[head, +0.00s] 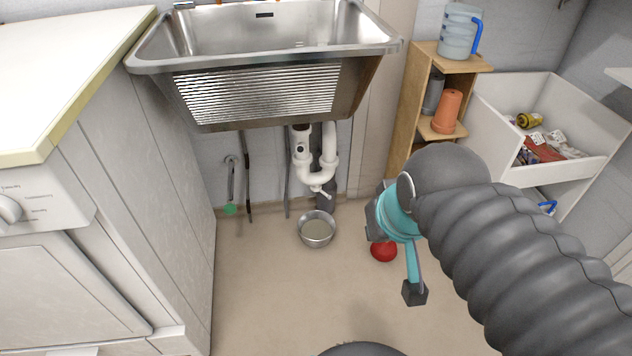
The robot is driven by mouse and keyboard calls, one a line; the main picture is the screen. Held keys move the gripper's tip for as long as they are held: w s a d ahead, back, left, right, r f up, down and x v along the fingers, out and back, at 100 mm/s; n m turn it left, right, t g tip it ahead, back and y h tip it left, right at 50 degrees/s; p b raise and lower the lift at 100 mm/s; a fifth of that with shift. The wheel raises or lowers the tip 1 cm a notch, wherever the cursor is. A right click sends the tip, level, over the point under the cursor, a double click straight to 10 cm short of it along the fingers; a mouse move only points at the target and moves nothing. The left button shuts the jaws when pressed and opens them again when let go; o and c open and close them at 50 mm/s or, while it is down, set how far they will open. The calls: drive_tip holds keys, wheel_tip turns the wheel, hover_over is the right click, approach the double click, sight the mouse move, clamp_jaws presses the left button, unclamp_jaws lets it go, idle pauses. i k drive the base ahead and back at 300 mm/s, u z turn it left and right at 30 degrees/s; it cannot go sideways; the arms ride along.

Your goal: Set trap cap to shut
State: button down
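The white trap (315,168) hangs as a U-shaped pipe under the sink. The trap cap (320,190) is a small white piece with a lever at its lowest point. Whether it is open or shut is too small to tell. My gripper (376,220) is at the end of my dark sleeved arm, to the right of and below the cap in the picture, apart from it. Nothing held is visible.
A metal bowl (317,229) stands on the floor below the trap. The metal sink (262,62) overhangs the trap. A wooden shelf (408,112) and white bin (490,122) stand right; a white cabinet (168,190) stands left.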

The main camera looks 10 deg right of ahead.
sight(313, 188)
drive_tip(key=z, duration=0.1)
drive_tip(key=k, duration=1)
drive_tip(key=u, duration=0.9)
drive_tip(key=i, duration=1.45)
drive_tip(key=z, duration=0.85)
